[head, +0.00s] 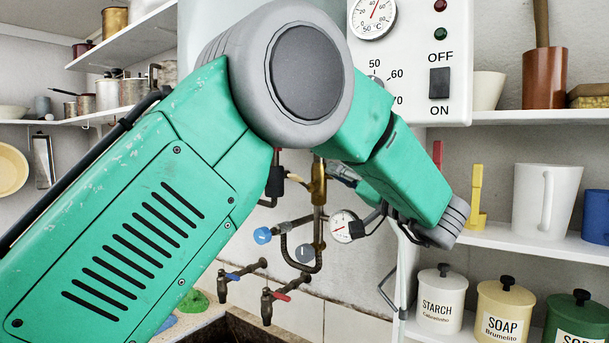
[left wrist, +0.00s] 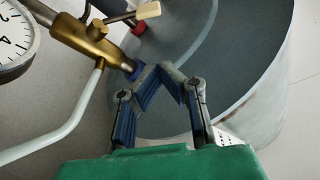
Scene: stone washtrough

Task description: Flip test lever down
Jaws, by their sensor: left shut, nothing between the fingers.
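In the left wrist view, a short lever with a cream end (left wrist: 147,11) sticks out at the top, near a red part; I take it for the test lever. A brass fitting (left wrist: 88,42) with a pale bent pipe is to its left. My left gripper (left wrist: 160,72) is shut and empty, its blue-padded fingertips below the lever, close to the pipe end at the brass fitting. I cannot tell whether they touch. In the head view my left arm hides most of the gripper and the lever; the brass fitting (head: 318,180) shows below the elbow. My right gripper is not in view.
A large grey boiler (left wrist: 220,60) fills the wrist view's background. A pressure gauge (head: 343,226), a blue knob (head: 262,235) and two taps (head: 268,303) hang below the boiler. A white control panel (head: 420,45) is above right. Shelves with jars (head: 442,300) stand at right.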

